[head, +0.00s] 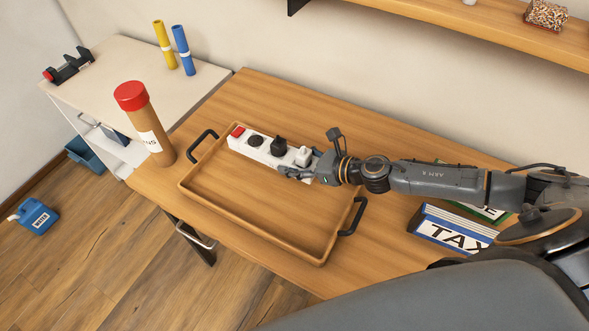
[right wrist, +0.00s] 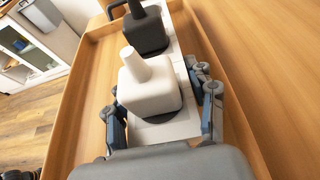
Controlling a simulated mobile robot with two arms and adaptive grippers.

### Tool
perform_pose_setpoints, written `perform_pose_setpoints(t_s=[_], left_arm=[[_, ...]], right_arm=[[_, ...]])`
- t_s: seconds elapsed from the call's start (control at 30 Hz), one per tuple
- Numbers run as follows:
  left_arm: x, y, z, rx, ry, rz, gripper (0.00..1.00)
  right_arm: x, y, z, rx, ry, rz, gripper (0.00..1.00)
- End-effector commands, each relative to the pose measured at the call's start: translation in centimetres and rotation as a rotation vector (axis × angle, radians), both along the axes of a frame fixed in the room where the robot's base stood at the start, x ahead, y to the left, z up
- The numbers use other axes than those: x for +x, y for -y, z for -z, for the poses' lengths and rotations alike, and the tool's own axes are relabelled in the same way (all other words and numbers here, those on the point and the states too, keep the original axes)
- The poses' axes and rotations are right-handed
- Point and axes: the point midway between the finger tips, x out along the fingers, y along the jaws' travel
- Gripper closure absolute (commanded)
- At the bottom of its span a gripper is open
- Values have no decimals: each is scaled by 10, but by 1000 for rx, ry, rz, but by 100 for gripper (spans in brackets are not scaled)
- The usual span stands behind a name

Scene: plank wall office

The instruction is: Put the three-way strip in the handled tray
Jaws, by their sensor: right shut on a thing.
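The three-way strip (head: 251,148) is white, with a red switch at its left end, and black and white plugs in it. It is at the far side of the wooden handled tray (head: 228,216), within the tray's rim in the head view. My right gripper (head: 300,174) is shut on the strip's right end. In the right wrist view the fingers sit on both sides of the strip (right wrist: 175,131), by the white plug. Whether the strip rests on the tray floor is hard to tell. The tray has two black handles. My left gripper is not in view.
A brown tube with a red cap (head: 147,125) stands left of the tray. A TAX binder (head: 450,229) lies to the right, under my right arm. A white cabinet (head: 117,72) with yellow and blue tubes stands at the back left. The tray's front half is empty.

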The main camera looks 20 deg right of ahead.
Motion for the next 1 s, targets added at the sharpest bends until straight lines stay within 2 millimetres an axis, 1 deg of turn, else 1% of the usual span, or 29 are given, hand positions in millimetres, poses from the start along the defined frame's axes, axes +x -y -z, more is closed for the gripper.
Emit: perform_pose_setpoints(t_s=[0.07,0.13,0.27,0.4,0.57,0.7,0.73,0.77,0.8,0.83,1.0], left_arm=[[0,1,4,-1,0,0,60],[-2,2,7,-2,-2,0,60],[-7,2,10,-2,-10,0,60],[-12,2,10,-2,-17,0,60],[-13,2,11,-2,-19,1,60],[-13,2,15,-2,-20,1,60],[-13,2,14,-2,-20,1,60],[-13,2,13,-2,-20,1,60],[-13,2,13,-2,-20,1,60],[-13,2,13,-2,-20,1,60],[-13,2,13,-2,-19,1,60]], right_arm=[[5,2,8,2,1,3,100],[5,1,20,4,-3,3,100],[5,2,34,3,-1,2,100],[5,2,35,2,1,0,100],[5,2,35,1,2,0,100],[5,2,40,2,1,1,100],[4,2,40,1,-2,1,39],[4,2,40,1,-2,1,33],[4,2,40,1,-2,1,25],[4,2,40,1,-2,1,21],[4,2,40,0,-1,0,21]])
